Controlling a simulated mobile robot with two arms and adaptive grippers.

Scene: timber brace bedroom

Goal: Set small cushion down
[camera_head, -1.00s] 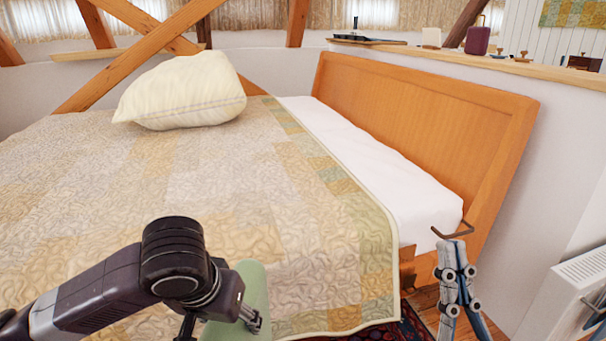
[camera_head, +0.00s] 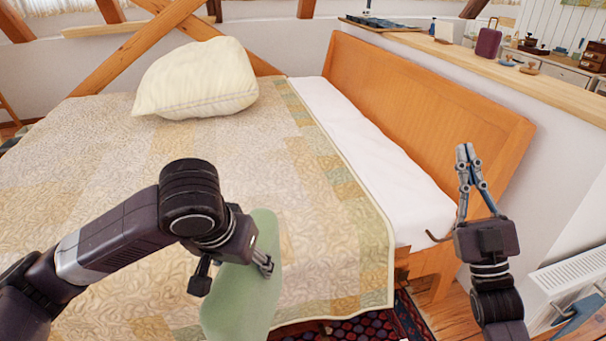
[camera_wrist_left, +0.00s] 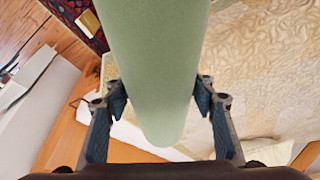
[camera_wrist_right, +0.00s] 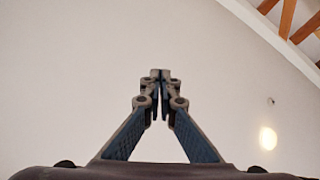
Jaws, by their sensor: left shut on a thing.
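The small cushion (camera_head: 241,305) is plain pale green and hangs in my left gripper (camera_head: 232,271) in front of the near part of the bed in the head view. The left gripper is shut on it, one finger on each side. In the left wrist view the cushion (camera_wrist_left: 155,60) runs between the fingers, with the quilt and floor beyond. I cannot tell its height over the quilt. My right gripper (camera_head: 466,152) points up beside the headboard, empty, with its fingertips together (camera_wrist_right: 161,76).
The bed's patchwork quilt (camera_head: 210,145) has wide bare room. A large cream pillow (camera_head: 196,80) lies at its far side. The wooden headboard (camera_head: 420,110) and a ledge (camera_head: 500,69) with small items stand right. A radiator (camera_head: 580,280) is at the lower right.

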